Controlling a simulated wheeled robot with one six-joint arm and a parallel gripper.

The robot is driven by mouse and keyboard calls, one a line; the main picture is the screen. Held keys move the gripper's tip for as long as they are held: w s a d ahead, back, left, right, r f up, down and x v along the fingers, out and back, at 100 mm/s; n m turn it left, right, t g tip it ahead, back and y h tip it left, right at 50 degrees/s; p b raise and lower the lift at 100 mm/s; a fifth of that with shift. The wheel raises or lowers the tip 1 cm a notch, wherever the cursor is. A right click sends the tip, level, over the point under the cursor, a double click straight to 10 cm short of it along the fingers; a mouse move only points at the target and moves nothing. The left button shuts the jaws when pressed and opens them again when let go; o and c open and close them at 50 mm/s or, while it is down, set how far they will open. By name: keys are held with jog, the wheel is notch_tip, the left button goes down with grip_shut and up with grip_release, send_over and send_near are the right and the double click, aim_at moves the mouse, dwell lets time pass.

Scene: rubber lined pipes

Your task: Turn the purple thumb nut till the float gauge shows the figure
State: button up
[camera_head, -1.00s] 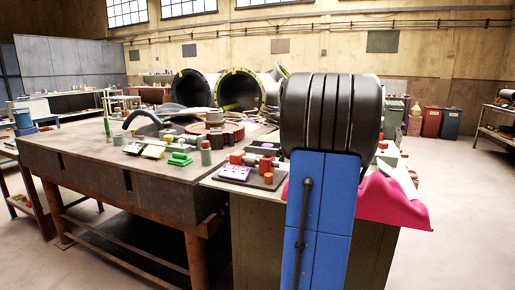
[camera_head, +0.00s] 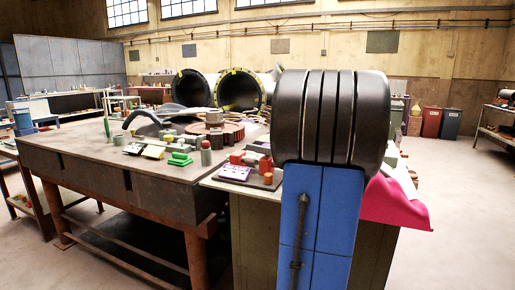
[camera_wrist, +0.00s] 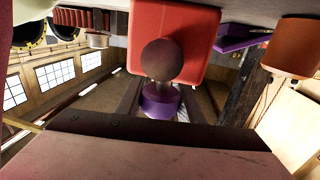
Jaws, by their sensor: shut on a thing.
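In the wrist view a purple thumb nut (camera_wrist: 160,103) sits below a dark round knob (camera_wrist: 161,60) on a red block (camera_wrist: 200,38). My gripper (camera_wrist: 160,108) is shut on the purple nut, with a finger on each side of it. The red block also shows in the head view (camera_head: 248,158), on the bench corner beside my arm. My gripper is hidden behind my arm in the head view. I cannot make out the float gauge or its reading in either view.
A purple plate (camera_head: 234,172) and an orange cylinder (camera_head: 268,178) stand close to the red block. A pink cloth (camera_head: 395,205) hangs over the bench edge at right. Green, yellow and red parts lie on the bench at left. Large pipes (camera_head: 240,90) stand behind.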

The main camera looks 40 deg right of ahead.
jog(key=m+h, duration=0.2)
jog(key=h, duration=0.1)
jog(key=d+m+h, duration=0.1)
jog(key=m+h, duration=0.1)
jog(key=h, duration=0.2)
jog(key=shift+d+m, duration=0.15)
jog(key=shift+m, duration=0.15)
jog(key=shift+s+d+m+g+h, duration=0.1)
jog(key=shift+d+m+g+h, duration=0.1)
jog(key=shift+m+h, duration=0.5)
jog(key=shift+d+m+g+h, duration=0.25)
jog(key=shift+m+h, duration=0.2)
jog(key=shift+h, duration=0.6)
jog(key=shift+s+d+m+g+h, duration=0.1)
jog(key=shift+d+m+g+h, duration=0.1)
jog(key=shift+m+h, duration=0.5)
jog(key=shift+d+h, duration=0.1)
jog(key=shift+h, duration=0.55)
jog(key=o, duration=1.1)
jog(key=shift+c, duration=0.2)
